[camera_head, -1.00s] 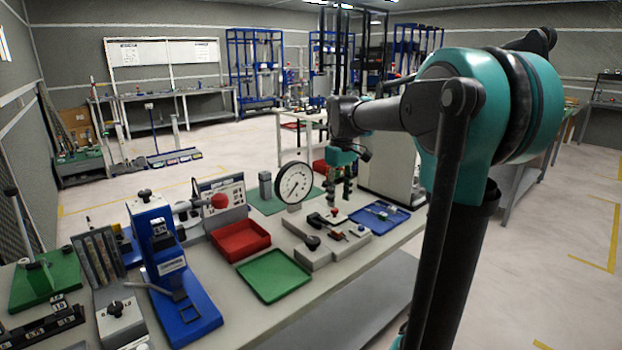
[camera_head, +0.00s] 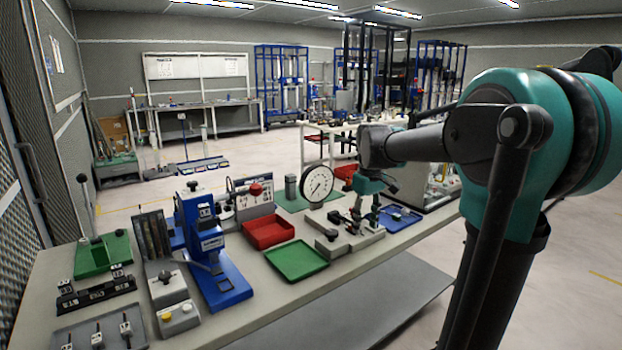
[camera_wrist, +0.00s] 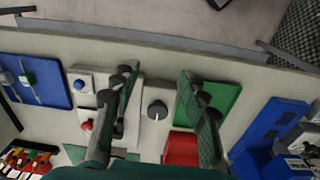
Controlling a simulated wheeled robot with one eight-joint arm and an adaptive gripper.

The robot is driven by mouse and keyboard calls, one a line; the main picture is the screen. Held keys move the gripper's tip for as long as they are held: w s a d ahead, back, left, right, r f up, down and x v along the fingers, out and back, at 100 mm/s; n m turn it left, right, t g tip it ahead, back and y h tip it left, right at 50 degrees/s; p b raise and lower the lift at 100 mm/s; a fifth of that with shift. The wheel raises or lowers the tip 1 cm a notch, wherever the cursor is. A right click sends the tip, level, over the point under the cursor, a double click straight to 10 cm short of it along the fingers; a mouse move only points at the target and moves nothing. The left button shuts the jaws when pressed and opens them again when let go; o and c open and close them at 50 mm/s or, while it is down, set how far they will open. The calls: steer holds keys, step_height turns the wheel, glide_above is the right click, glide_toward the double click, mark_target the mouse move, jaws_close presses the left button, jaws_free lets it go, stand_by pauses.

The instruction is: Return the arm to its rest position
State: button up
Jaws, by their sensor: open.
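My arm reaches from the right side of the head view over the workbench (camera_head: 370,275). My gripper (camera_head: 364,222) points down above the grey fixture block (camera_head: 345,243), and its fingers are apart with nothing between them. In the wrist view my gripper (camera_wrist: 158,85) shows two spread green and black fingers over the bench. The fixture with its black knob (camera_wrist: 157,110) lies below and between them. Whether the fingertips touch the fixture cannot be told.
A dial gauge (camera_head: 318,183) stands just left of the gripper. A red tray (camera_head: 268,232), a green tray (camera_head: 296,261) and a blue press (camera_head: 222,285) are farther left. A blue tray (camera_head: 400,218) lies right of the fixture. Open floor (camera_head: 560,285) is at the right.

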steer(key=s+d+f+m+t, duration=0.1)
steer(key=s+f+m+t, duration=0.1)
steer(key=s+f, duration=0.8)
steer(key=s+d+f+m+t, duration=0.1)
steer(key=s+f+m, duration=0.3)
steer(key=s+f, duration=0.6)
steer(key=shift+d+t, duration=0.4)
steer(key=shift+d, duration=0.35)
steer(key=shift+o, duration=0.2)
